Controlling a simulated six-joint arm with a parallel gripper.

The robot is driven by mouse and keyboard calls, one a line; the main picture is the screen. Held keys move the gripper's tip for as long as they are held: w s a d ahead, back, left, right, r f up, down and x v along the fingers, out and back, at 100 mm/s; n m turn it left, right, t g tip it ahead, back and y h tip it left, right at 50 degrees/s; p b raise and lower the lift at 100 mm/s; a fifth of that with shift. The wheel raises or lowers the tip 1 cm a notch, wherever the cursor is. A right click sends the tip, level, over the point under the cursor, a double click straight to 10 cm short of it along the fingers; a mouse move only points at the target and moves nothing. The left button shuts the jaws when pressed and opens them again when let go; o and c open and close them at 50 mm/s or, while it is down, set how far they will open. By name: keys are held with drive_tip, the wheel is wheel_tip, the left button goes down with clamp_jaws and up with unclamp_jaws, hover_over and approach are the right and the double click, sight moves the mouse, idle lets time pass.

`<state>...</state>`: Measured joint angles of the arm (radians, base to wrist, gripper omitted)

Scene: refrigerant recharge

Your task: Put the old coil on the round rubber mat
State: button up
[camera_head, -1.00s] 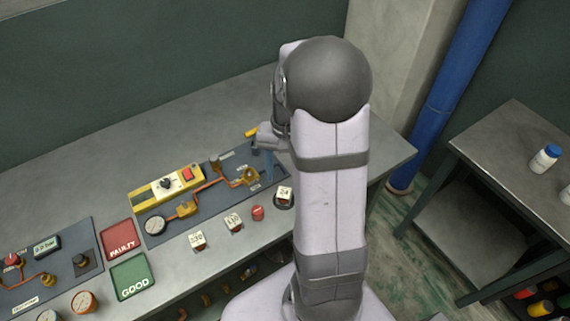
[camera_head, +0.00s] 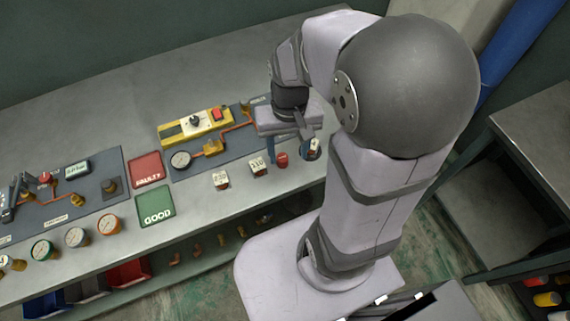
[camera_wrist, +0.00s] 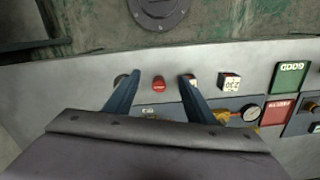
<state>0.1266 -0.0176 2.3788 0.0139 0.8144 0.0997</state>
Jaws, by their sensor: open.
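Two white block-shaped coils with printed numbers, 230 (camera_head: 221,180) and 110 (camera_head: 258,167), stand in a row along the front of the bench. A small red cylinder (camera_head: 281,160) stands to their right. No label shows which coil is the old one. My gripper (camera_head: 290,146) is open and empty above the row. In the wrist view its fingers are on either side of the red cylinder (camera_wrist: 158,83), apart from it; they partly cover the mat and 110 block.
A valve board (camera_head: 215,150) with a yellow control box (camera_head: 195,124) lies behind the row. The red FAULTY tray (camera_head: 147,168) and green GOOD tray (camera_head: 155,205) lie to the left. Several gauges stand further left. Bare bench remains behind the boards.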

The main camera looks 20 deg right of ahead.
drive_tip(key=s+a+n, duration=0.1)
drive_tip(key=s, duration=0.1)
drive_tip(key=s+a+f+n, duration=0.1)
drive_tip(key=a, duration=0.1)
drive_tip(key=shift+s+f+n, duration=0.15)
drive_tip(key=shift+s+n, duration=0.25)
